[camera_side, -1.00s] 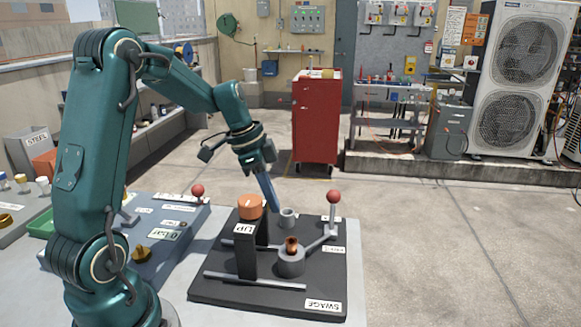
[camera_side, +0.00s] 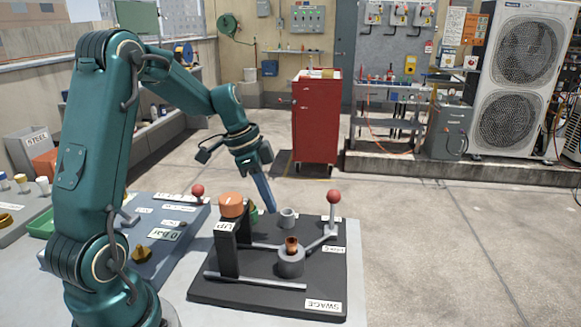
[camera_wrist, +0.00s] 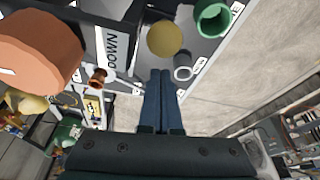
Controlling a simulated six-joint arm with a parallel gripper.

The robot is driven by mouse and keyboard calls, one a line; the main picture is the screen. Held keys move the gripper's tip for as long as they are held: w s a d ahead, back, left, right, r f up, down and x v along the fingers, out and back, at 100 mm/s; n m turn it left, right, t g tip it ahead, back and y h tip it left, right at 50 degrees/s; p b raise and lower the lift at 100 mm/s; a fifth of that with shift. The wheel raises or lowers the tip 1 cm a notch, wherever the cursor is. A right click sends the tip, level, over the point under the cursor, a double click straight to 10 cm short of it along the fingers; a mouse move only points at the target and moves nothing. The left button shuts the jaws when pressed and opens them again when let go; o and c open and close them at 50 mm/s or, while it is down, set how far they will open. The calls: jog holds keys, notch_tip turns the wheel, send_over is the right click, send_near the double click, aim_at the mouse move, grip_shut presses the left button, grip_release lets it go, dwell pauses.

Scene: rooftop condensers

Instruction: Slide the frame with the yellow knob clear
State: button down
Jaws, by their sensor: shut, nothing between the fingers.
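The black upright frame (camera_side: 228,252) stands over two grey rails on the SWAGE plate (camera_side: 250,296), toward its left side. It carries an orange dial (camera_side: 231,204) and an UP label. In the wrist view the dial (camera_wrist: 38,50) is at left, beside a DOWN label. A round yellow knob (camera_wrist: 165,39) shows just beyond my fingertips in the wrist view; the side view hides it. My gripper (camera_side: 271,209) is shut and empty, pointing down to the right of the frame, with a visible gap. Its two blue fingers also show in the wrist view (camera_wrist: 162,73).
A copper piece sits in a grey round holder (camera_side: 291,265) right of the frame. A grey ring (camera_side: 288,217) and a green ring (camera_side: 254,214) stand behind. A red-balled lever (camera_side: 333,197) rises at right. The blue panel (camera_side: 150,225) lies left.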

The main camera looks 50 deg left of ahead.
jog(key=w+v, duration=0.1)
jog(key=v, duration=0.8)
jog(key=shift+d+r, duration=0.25)
jog(key=shift+r, duration=0.15)
jog(key=shift+s, duration=0.15)
jog(key=s+d+r+m+t, duration=0.1)
jog(key=s+d+r, duration=0.1)
jog(key=d, duration=0.3)
jog(key=s+d+r+m, duration=0.1)
jog(key=s+d+r, duration=0.1)
jog(key=d, duration=0.4)
jog(key=s+d+f+n+t+y, duration=0.1)
jog(key=s+d+f+n+y, duration=0.1)
jog(key=s+f+n, duration=0.4)
jog(key=s+d+n, duration=0.1)
jog(key=s+n, duration=0.1)
jog(key=s, duration=0.1)
jog(key=shift+f+n+t, duration=0.25)
jog(key=shift+n+t, duration=0.05)
jog(key=shift+n, duration=0.1)
